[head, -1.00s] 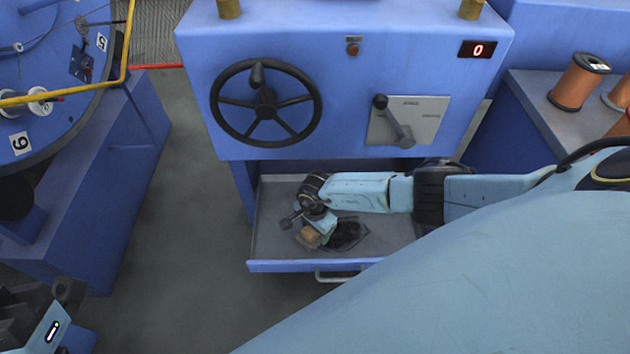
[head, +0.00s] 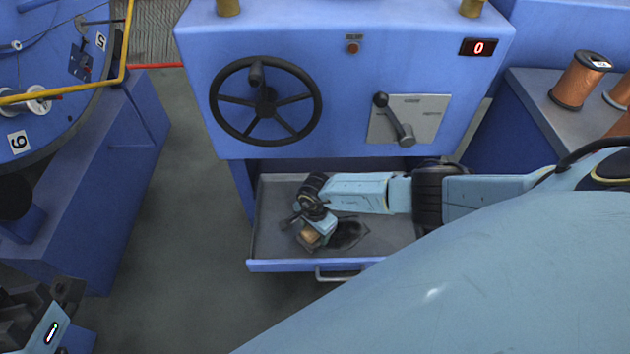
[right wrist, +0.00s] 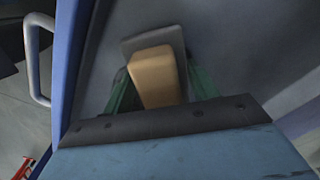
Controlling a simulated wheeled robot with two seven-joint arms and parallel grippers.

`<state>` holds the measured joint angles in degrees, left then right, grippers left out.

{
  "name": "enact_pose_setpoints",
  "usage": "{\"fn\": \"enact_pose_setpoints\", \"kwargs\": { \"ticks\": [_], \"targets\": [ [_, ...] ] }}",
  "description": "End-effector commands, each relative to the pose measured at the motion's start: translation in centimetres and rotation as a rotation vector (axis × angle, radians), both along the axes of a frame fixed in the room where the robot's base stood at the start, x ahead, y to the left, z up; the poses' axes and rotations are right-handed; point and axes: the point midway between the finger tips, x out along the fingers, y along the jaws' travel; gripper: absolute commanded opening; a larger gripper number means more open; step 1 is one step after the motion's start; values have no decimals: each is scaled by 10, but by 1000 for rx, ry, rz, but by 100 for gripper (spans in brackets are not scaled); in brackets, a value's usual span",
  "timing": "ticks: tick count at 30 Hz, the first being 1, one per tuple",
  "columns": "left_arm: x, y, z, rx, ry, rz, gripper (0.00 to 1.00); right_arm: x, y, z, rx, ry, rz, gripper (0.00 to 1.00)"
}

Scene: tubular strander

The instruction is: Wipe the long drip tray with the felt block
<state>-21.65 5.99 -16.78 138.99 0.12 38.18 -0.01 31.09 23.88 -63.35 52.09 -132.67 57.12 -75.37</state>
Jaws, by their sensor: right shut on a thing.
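The long drip tray (head: 390,240) is pulled out like a drawer below the blue machine, with a grey floor and a blue front. A dark patch (head: 348,234) lies on its floor. My right gripper (head: 313,236) is over the left half of the tray, shut on the felt block (head: 311,239). In the right wrist view the block (right wrist: 154,78) is tan with a grey plate at its far end, between green fingers. I cannot tell whether it touches the floor. My left gripper (head: 40,302) shows partly at the lower left; its fingers are unclear.
The handwheel (head: 265,103) and lever (head: 396,122) are on the machine above the tray. A handle (head: 338,275) sticks out from the tray front. Copper spools (head: 579,80) stand at right. Floor between the tray and the left machine is clear.

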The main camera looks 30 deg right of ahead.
Motion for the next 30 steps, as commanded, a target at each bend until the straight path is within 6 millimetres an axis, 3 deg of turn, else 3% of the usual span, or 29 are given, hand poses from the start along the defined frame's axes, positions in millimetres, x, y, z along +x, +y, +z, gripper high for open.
{"fn": "enact_pose_setpoints", "kwargs": {
  "ticks": [23, 30],
  "targets": [
    [0, 0, -8, 0, 0, 0, 36, 0, 0, -14, 0, -1, 1, 40],
    [0, 0, -2, 0, 0, 0, 36, -7, -12, -12, -2, 1, 0, 40]
  ]
}}
